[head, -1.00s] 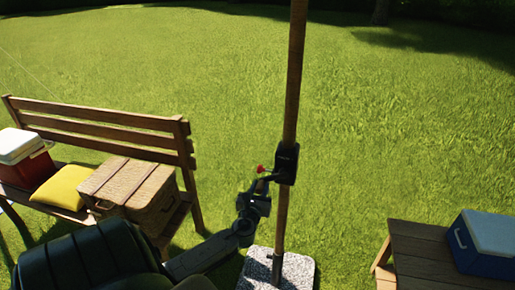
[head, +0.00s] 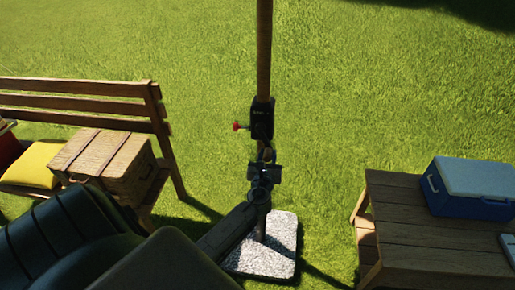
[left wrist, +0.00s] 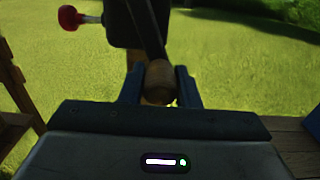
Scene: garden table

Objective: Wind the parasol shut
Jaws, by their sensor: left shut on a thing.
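The parasol's wooden pole (head: 264,60) stands upright, with a black crank housing (head: 262,118) on it. A red knob (head: 238,126) sticks out from the housing's left side; it also shows in the left wrist view (left wrist: 70,18). My left gripper (head: 266,158) is just below the housing, in front of the pole. In the left wrist view its blue fingers are shut on a rounded wooden crank handle (left wrist: 158,85), at the end of a dark crank arm (left wrist: 146,30). The canopy is out of view. My right gripper is not in view.
The pole stands in a speckled stone base (head: 262,262). At left is a wooden bench (head: 90,92) with a wicker basket (head: 105,160) and a yellow cushion (head: 30,164). At right a wooden table (head: 400,225) bears a blue cool box (head: 475,190). Grass lies open behind.

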